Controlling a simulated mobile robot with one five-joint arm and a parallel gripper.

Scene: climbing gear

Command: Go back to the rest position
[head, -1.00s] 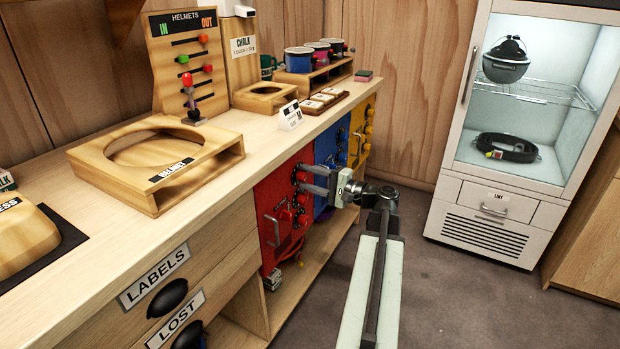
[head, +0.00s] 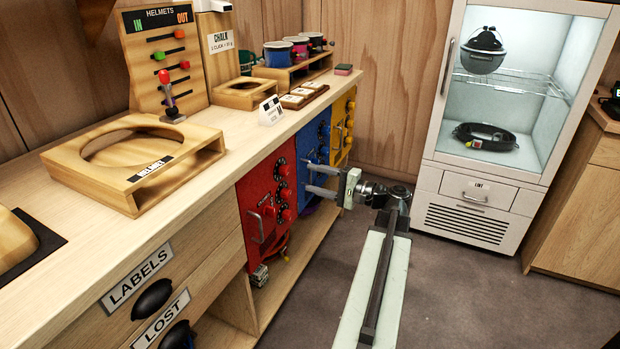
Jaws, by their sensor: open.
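My gripper (head: 318,177) is in the middle of the head view, at the end of my outstretched arm. Its two pale fingers point left and are spread apart, with nothing between them. In the picture the fingertips lie over the blue panel (head: 314,140) on the bench front, near its edge with the red panel (head: 265,205). I cannot tell whether they touch it. The gripper is below the level of the benchtop.
The wooden bench (head: 225,135) runs along the left, with a helmet stand (head: 75,165) and a helmets board (head: 160,60) on top. A glass-fronted cabinet (head: 475,200) with a helmet and harness stands back right. Grey floor (head: 450,290) is clear between them.

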